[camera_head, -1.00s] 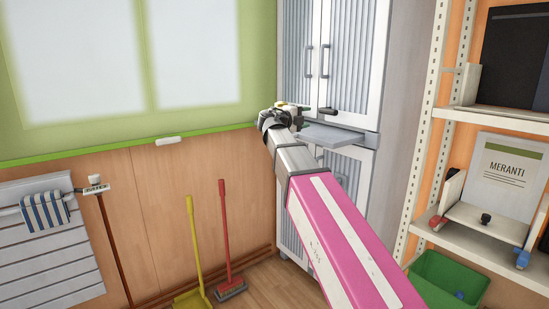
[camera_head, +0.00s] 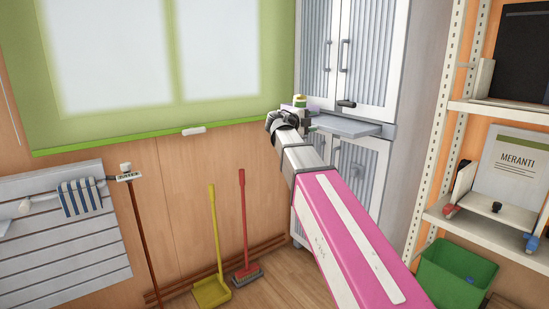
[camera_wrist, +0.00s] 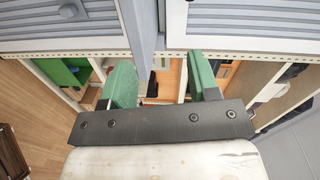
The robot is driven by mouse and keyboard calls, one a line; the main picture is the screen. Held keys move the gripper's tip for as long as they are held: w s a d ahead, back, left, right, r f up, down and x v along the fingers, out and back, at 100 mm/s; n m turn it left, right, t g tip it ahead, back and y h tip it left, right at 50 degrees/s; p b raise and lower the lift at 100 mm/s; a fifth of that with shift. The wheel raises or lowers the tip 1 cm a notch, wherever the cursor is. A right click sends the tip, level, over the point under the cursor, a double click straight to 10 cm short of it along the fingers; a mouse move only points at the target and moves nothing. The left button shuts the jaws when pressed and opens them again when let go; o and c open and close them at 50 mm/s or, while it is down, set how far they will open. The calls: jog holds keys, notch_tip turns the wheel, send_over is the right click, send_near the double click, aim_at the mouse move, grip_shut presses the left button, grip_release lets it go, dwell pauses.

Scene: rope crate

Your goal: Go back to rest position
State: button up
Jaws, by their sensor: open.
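My gripper (camera_head: 290,118) is at the far end of my raised pink and grey arm, in front of the grey cabinet in the head view. Its fingers are too small to read there. In the wrist view my gripper (camera_wrist: 163,82) has its two green fingers apart, with nothing held between them. Part of the cabinet behind my arm is hidden.
The grey cabinet (camera_head: 362,60) has its doors shut and a grey ledge (camera_head: 345,126) jutting out near my gripper. A white shelf rack (camera_head: 480,232) stands right, with a green bin (camera_head: 452,280). A yellow dustpan (camera_head: 212,291) and red broom (camera_head: 243,225) lean left.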

jog(key=s+d+f+n+g+y, duration=0.25)
jog(key=f+n, duration=0.25)
jog(key=f, duration=0.5)
jog(key=s+d+f+n+g+y, duration=0.1)
jog(key=s+d+f+n+y, duration=0.2)
jog(key=f, duration=0.7)
jog(key=s+d+f+n+g+y, duration=0.1)
jog(key=s+f+n+g, duration=0.15)
jog(key=f+n, duration=0.55)
jog(key=s+a+f+n+g+y, duration=0.1)
jog(key=s+f+n+g+y, duration=0.1)
jog(key=s+f+n, duration=0.3)
jog(key=s+a+f+n+g+y, duration=0.1)
jog(key=s+f+n+y, duration=0.4)
jog(key=s+f, duration=0.7)
jog(key=shift+s+f+n+g, duration=0.25)
jog(key=shift+f+n+g, duration=0.3)
jog(key=shift+f, duration=2.2)
